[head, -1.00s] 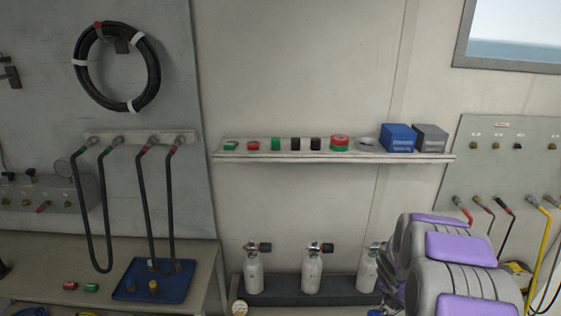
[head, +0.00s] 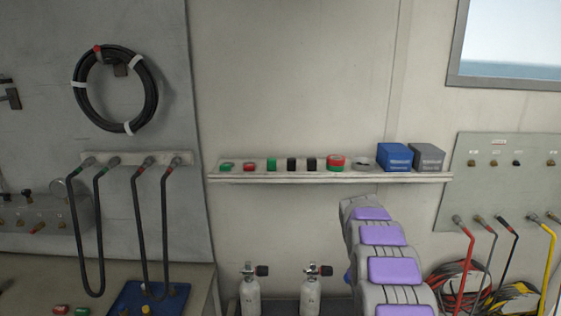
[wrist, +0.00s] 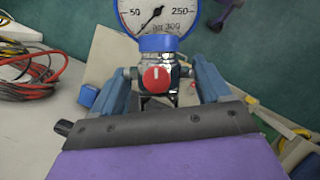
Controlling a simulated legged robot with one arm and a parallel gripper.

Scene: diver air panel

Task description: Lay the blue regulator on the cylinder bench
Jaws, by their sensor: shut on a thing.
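In the wrist view my gripper (wrist: 168,90) is shut on the blue regulator (wrist: 157,43). The regulator has a blue collar, a metal body, a red knob facing the camera and a round white gauge cut off by the top edge. It is held off the floor. In the head view my arm hides the gripper and regulator. Two white cylinders (head: 250,296) with black valve knobs stand below the wall shelf, on a dark base (head: 279,307) at the bottom edge. I cannot tell whether this base is the cylinder bench.
A wall shelf (head: 330,178) holds small items, a blue box (head: 394,157) and a grey box (head: 427,157). A table with a blue tray (head: 133,298) is at left, below hanging black hoses. Coiled red and yellow hoses (head: 462,285) lie at right, below a hose panel (head: 507,180).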

